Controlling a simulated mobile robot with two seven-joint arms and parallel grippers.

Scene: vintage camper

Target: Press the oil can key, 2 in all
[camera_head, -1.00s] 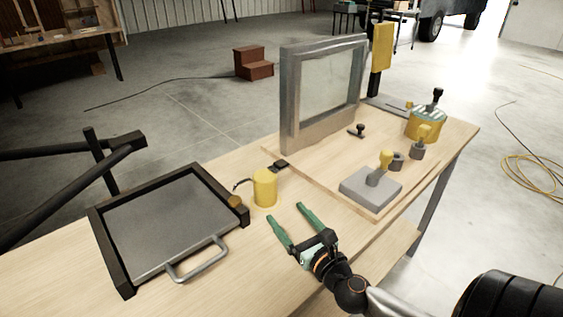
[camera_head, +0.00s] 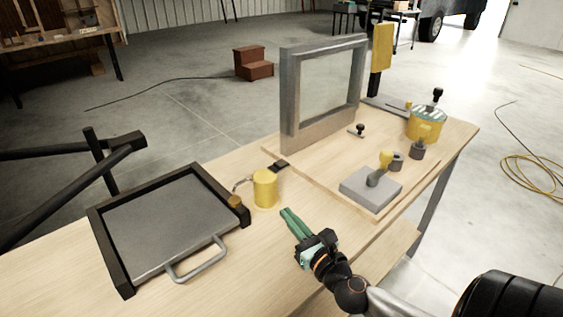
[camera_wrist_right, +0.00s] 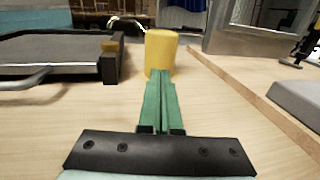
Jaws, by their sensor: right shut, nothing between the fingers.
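The oil can is a yellow cylinder (camera_head: 265,189) with a thin grey curved piece at its upper left. It stands on the wooden table just right of the black-framed tray. It also shows in the right wrist view (camera_wrist_right: 161,53), straight ahead of my fingertips. My right gripper (camera_head: 286,212) is shut and empty, its green fingers together, pointing at the can's lower part from the front right. In the right wrist view the closed fingertips (camera_wrist_right: 160,76) overlap the can's base; I cannot tell whether they touch. My left gripper is not in view.
The black-framed tray (camera_head: 103,237) with a grey handle lies left of the can. A raised board (camera_head: 330,191) to the right holds an upright grey frame (camera_head: 291,97), a grey block with a yellow knob (camera_head: 371,190), and a yellow pot (camera_head: 426,127). Bare tabletop lies around my gripper.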

